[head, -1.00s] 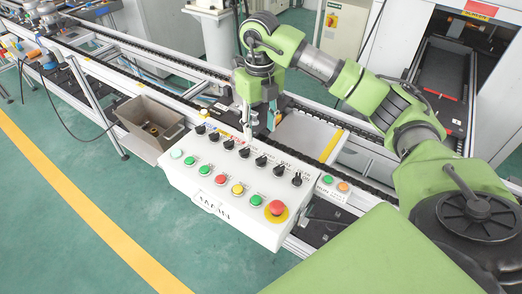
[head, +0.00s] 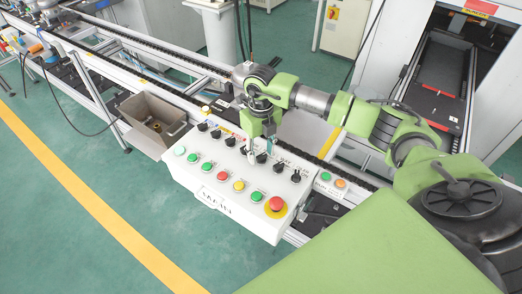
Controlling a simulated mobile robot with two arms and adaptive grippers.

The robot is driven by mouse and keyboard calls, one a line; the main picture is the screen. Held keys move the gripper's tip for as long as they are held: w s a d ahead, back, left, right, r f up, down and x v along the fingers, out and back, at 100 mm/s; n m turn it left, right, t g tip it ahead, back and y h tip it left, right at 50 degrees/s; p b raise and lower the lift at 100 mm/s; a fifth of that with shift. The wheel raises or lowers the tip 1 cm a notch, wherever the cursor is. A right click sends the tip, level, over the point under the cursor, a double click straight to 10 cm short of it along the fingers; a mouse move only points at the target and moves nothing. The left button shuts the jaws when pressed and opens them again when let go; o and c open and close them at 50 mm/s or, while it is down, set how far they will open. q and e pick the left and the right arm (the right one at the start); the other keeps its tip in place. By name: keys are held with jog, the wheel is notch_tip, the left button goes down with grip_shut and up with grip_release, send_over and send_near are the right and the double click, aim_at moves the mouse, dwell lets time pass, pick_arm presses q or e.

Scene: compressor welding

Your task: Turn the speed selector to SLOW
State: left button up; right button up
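A white control box (head: 190,180) carries a back row of black selector knobs (head: 215,134) and a front row of coloured buttons. The labels by the knobs are too small to read, so I cannot tell which one is the speed selector. My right gripper (head: 261,156) points down over the back row, right of the row's middle. Its two fingers stand apart, with a black knob (head: 261,158) showing between their tips. I cannot tell whether they touch it. The gripper partly hides the neighbouring knobs and labels. My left gripper is not in view.
A red emergency button (head: 276,203) on a yellow ring stands at the box's front right. A small box with green and orange buttons (head: 332,180) is to its right. A conveyor rail (head: 150,75) runs behind. A grey bin (head: 150,122) stands at the left.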

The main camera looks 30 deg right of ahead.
jog(key=c, duration=0.8)
jog(key=shift+w+f+n+b, duration=0.1)
jog(key=shift+n+b, duration=0.6)
jog(key=shift+b, duration=0.35)
jog(key=n+b, duration=0.6)
jog(key=shift+a, duration=0.1)
jog(key=shift+n+b, duration=0.5)
jog(key=shift+n, duration=0.3)
jog(key=shift+r, duration=0.2)
